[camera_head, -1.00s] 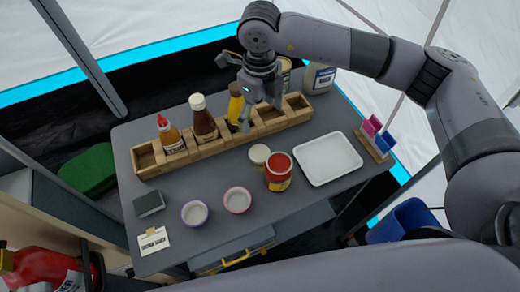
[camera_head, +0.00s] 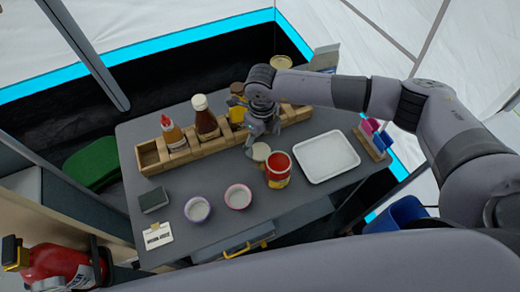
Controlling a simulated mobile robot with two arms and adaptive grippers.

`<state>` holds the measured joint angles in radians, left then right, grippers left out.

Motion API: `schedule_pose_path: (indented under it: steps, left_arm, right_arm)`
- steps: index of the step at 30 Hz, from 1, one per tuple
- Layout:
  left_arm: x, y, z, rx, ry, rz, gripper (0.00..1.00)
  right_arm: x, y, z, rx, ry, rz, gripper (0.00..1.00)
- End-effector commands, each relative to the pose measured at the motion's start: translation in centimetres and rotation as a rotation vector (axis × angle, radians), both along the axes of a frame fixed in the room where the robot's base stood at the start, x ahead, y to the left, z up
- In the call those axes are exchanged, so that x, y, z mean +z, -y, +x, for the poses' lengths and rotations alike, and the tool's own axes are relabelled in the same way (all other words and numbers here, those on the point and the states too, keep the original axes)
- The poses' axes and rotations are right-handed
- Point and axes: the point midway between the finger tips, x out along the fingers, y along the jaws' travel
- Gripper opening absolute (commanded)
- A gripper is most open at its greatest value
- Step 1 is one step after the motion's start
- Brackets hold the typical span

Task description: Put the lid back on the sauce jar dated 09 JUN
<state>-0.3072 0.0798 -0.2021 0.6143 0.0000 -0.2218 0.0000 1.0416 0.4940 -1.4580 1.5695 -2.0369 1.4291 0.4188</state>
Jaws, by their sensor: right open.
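A jar (camera_head: 278,171) with a red open top and a yellowish label stands on the grey table in the head view. Its date is too small to read. A cream-coloured round piece (camera_head: 261,152), perhaps a lid, is just behind and left of the jar. My right gripper (camera_head: 262,141) is open, directly above and behind the cream round piece, and partly covers it. I cannot tell whether it touches the piece. My left gripper is not in view.
A wooden rack (camera_head: 152,157) with several sauce bottles runs along the back. An empty white tray (camera_head: 327,157) is right of the jar. Two small bowls, purple (camera_head: 197,210) and pink (camera_head: 238,197), stand in front. A dark block (camera_head: 153,200) and a card (camera_head: 158,237) lie at left.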

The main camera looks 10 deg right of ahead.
Motion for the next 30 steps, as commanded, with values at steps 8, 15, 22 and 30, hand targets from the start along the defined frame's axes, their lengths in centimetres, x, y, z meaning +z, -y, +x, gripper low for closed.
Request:
schedule_pose_path:
  steps: [8,15,22,30]
  left_arm:
    - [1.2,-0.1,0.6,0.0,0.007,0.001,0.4]
    - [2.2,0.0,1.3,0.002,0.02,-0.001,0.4]
    - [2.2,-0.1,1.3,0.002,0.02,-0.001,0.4]
    - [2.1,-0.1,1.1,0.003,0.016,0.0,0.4]
  right_arm:
    - [-1.3,-0.2,-0.2,-0.001,-0.006,-0.001,0.78]
    - [-4.7,-0.3,-0.1,-0.001,-0.004,0.0,0.78]
    - [-5.2,-0.3,0.0,0.0,0.0,0.001,0.78]
    - [-5.2,-0.3,0.0,0.0,-0.001,0.001,0.72]
